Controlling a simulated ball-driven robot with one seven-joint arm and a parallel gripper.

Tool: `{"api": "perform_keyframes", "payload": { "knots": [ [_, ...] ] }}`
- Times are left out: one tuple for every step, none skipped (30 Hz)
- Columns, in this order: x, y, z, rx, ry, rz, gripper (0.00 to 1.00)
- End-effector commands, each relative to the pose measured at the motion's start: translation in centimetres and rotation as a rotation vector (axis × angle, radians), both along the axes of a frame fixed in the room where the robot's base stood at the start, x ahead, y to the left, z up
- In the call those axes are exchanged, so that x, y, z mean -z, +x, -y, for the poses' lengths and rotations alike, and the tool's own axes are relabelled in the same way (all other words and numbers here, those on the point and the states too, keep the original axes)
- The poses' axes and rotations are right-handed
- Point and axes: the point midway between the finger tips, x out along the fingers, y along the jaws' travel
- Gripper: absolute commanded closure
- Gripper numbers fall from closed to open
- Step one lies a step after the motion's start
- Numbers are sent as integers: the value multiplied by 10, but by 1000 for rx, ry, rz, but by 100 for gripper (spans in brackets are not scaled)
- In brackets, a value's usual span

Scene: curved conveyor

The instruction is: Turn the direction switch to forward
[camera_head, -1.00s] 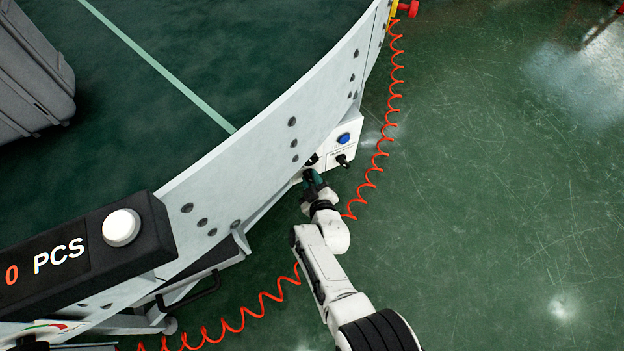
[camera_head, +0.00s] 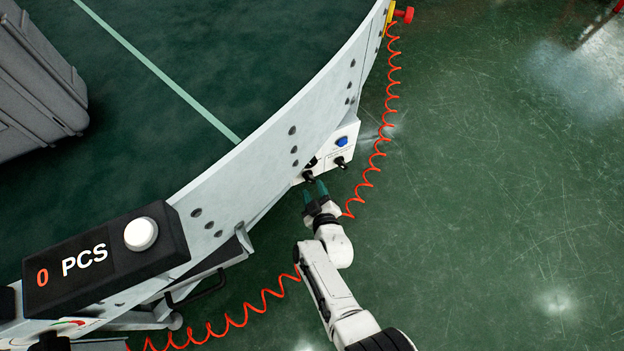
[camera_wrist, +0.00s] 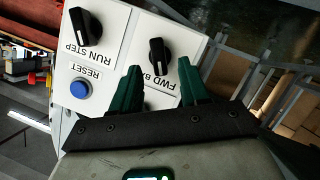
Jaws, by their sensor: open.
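The direction switch, a black knob (camera_wrist: 158,56) beside a "FWD" label, sits on a white control panel (camera_wrist: 119,52) in the wrist view. Its label is upside down and partly covered by a finger. The knob's bar stands nearly upright in the picture; I cannot tell which setting it marks. My gripper (camera_wrist: 160,76) is open, its two green fingers spread on either side of the knob's lower end, with nothing between them. In the head view my gripper (camera_head: 314,187) is just off the panel, below the direction switch (camera_head: 308,176).
The RUN STEP knob (camera_wrist: 85,26) and blue RESET button (camera_wrist: 81,90) share the panel. The curved conveyor's white side wall (camera_head: 265,150) runs beside it. A coiled red cable (camera_head: 377,160) lies on the floor close right. The green floor (camera_head: 490,200) further right is clear.

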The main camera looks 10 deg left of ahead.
Motion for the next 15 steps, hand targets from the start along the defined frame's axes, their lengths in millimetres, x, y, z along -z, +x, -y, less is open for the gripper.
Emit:
{"api": "perform_keyframes", "payload": {
  "knots": [
    [-9, -8, 4, -1, -1, -1, 55],
    [-11, -12, 5, -1, -1, -1, 55],
    [-12, -18, 7, -1, -1, -2, 55],
    [-14, -22, 8, -1, -1, -2, 55],
    [-15, -26, 10, -2, -1, -1, 55],
    [-17, -30, 12, -2, -2, -1, 55],
    [-18, -34, 14, -2, -2, -1, 55],
    [-19, -37, 15, -2, -2, -1, 55],
    [-20, -41, 16, -1, -1, 0, 55],
    [-20, -44, 18, -1, -1, 0, 55],
    [-20, -46, 18, 0, 0, -1, 55],
    [-21, -49, 19, -1, 0, -1, 55],
    [-21, -50, 20, -1, 0, -1, 55],
    [-21, -51, 21, -1, 0, -1, 55],
    [-21, -53, 21, -1, 0, -1, 55]
  ]
}}
